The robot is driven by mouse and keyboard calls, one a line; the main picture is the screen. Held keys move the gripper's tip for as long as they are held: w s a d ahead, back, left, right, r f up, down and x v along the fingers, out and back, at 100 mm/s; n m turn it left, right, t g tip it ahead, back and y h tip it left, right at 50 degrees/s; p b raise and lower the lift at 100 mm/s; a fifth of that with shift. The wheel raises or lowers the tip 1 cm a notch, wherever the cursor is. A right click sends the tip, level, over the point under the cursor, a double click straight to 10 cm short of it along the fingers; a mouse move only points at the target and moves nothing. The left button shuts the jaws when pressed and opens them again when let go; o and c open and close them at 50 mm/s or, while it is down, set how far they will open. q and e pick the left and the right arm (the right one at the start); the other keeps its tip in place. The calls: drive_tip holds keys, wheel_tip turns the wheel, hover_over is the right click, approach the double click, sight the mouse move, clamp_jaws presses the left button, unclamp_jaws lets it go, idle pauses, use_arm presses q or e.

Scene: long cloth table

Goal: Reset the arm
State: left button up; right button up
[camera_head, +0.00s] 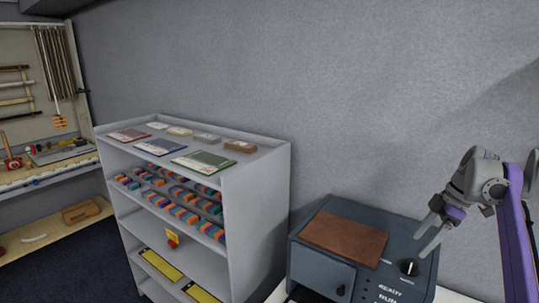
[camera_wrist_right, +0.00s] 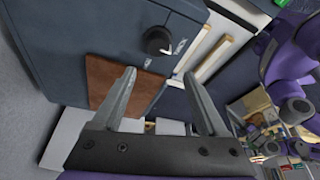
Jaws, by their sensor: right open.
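My right gripper (camera_head: 428,232) is at the right of the head view, open and empty, with its fingers pointing down and left. It is in front of the black knob (camera_head: 409,267) of a dark blue-grey machine (camera_head: 312,262), apart or touching I cannot tell. In the right wrist view the open fingers (camera_wrist_right: 166,100) show with nothing between them, and the knob (camera_wrist_right: 157,40) is beyond them. My left gripper is not in the head view.
A brown board (camera_head: 345,238) lies on the machine's top. A grey shelf unit (camera_head: 257,200) with booklets and coloured blocks stands left of it. A workbench (camera_head: 45,176) with tools is at the far left. Bare grey wall (camera_head: 300,90) is behind.

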drive_tip(key=s+a+f+m+t+h, duration=0.1)
drive_tip(key=s+a+f+m+h, duration=0.2)
drive_tip(key=a, duration=0.6)
drive_tip(key=s+a+f+m+t, duration=0.1)
drive_tip(key=s+a+f+m, duration=0.3)
drive_tip(key=a, duration=0.4)
drive_tip(key=s+a+f+m+t, duration=0.3)
drive_tip(key=s+a+f+m, duration=0.3)
drive_tip(key=s+f, duration=0.8)
drive_tip(key=a, duration=0.2)
drive_tip(key=shift+s+a+f+h, duration=0.15)
drive_tip(key=shift+a+f+h, duration=0.05)
drive_tip(key=shift+a+h, duration=0.2)
drive_tip(key=shift+d, duration=0.1)
